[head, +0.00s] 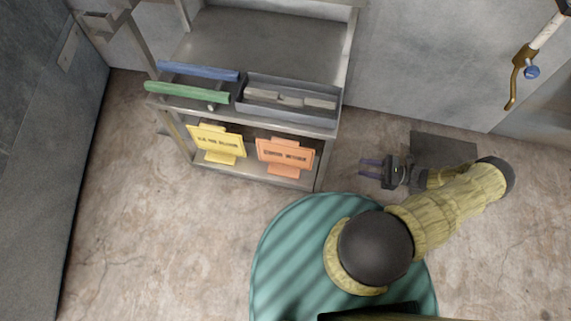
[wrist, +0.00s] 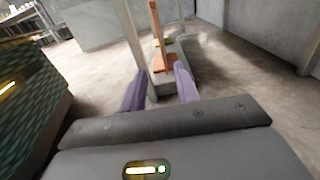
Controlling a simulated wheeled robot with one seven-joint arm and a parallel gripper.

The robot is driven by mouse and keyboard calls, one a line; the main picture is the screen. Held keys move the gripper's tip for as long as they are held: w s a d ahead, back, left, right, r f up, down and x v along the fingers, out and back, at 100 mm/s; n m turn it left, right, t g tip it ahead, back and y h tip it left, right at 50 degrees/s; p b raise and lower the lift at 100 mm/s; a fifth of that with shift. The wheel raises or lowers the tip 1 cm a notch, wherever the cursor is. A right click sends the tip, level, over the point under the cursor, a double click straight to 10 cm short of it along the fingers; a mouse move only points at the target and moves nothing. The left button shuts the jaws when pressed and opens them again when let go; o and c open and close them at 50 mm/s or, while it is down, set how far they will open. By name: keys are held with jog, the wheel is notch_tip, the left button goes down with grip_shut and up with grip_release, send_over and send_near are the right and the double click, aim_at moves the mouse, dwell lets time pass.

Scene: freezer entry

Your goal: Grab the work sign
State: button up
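Two signs stand upright on the low shelf of a metal cart in the head view: a yellow sign (head: 217,143) on the left and an orange sign (head: 286,156) on the right. Their lettering is too small to read surely, so I cannot tell which is the work sign. My gripper (head: 370,168) is right of the orange sign, apart from it, fingers pointing left toward the cart. In the wrist view my gripper (wrist: 160,88) has its purple fingers apart and empty. The orange sign (wrist: 165,63) shows edge-on beyond them, between the fingertips.
The metal cart (head: 262,45) has a post at its front right corner, close to the orange sign. A grey tray (head: 288,82), a blue bar (head: 198,70) and a green bar (head: 187,92) are above the signs. A dark floor plate (head: 440,148) lies behind my gripper. Floor between gripper and cart is clear.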

jog(key=shift+a+r, duration=0.1)
jog(key=b+x, duration=0.4)
jog(key=x, duration=0.8)
jog(key=shift+a, duration=0.1)
jog(key=b+x, duration=0.2)
jog(key=x, duration=0.1)
jog(key=b+x, duration=0.2)
jog(key=shift+f, duration=0.3)
jog(key=shift+c, duration=0.2)
